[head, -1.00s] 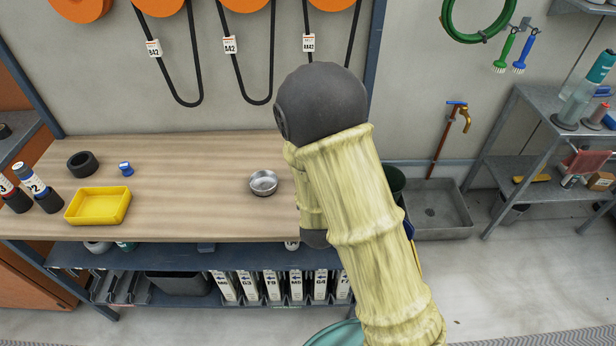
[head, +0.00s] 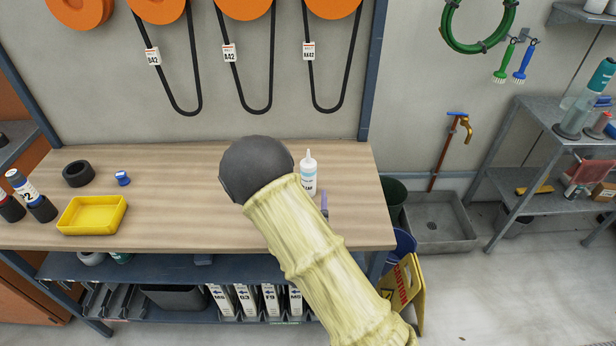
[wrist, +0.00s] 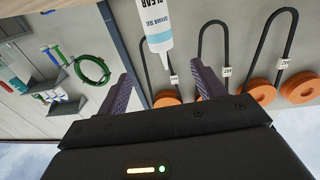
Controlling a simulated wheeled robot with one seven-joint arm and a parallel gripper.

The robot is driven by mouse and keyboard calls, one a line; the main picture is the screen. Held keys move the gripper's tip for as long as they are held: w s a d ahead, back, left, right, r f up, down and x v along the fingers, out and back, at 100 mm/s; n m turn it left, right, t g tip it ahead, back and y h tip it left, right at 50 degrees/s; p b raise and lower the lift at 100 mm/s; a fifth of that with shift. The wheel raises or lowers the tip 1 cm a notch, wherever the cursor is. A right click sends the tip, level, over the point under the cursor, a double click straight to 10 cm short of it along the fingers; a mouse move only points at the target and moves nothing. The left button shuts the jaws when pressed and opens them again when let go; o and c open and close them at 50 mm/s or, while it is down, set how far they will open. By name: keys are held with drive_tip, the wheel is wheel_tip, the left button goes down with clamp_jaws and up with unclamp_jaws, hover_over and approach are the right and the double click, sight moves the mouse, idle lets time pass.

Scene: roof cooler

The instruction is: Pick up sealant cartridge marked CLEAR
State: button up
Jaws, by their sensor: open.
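The sealant cartridge (head: 308,176) is a white bottle with a blue band and a pointed nozzle. It stands upright on the wooden bench (head: 190,215), right of my arm, which hides the start of its dark lettering. In the wrist view the cartridge (wrist: 157,25) appears upside down, its nozzle pointing down the picture, and its label reads CLEAR. My gripper (wrist: 160,72) is open and empty, with the cartridge ahead between the lines of its purple fingers. In the head view my arm hides most of the gripper; one purple finger shows just below the cartridge.
A yellow tray (head: 92,230), a black ring (head: 78,173), a small blue item (head: 122,179) and dark bottles (head: 40,205) stand at the bench's left. Belts (head: 235,90) hang behind. A yellow floor sign (head: 405,285) stands right of the bench. The bench's middle left is clear.

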sight(309, 170)
drive_tip(key=w, duration=0.3)
drive_tip(key=w+p, duration=0.1)
drive_tip(key=w, duration=0.2)
drive_tip(key=w+p, duration=0.1)
drive_tip(key=w, duration=0.1)
drive_tip(key=shift+w+d+r, duration=0.1)
drive_tip(key=shift+w+d, duration=0.2)
drive_tip(key=shift+w, duration=0.1)
drive_tip(key=shift+w+p, duration=0.3)
drive_tip(key=shift+w, duration=0.25)
drive_tip(key=shift+w+p, duration=0.3)
drive_tip(key=shift+w, duration=0.05)
drive_tip(key=shift+w+d+f+p, duration=0.15)
drive_tip(key=shift+w+p, duration=0.75)
drive_tip(key=shift+w, duration=1.4)
drive_tip(key=shift+s, duration=0.15)
clamp_jaws()
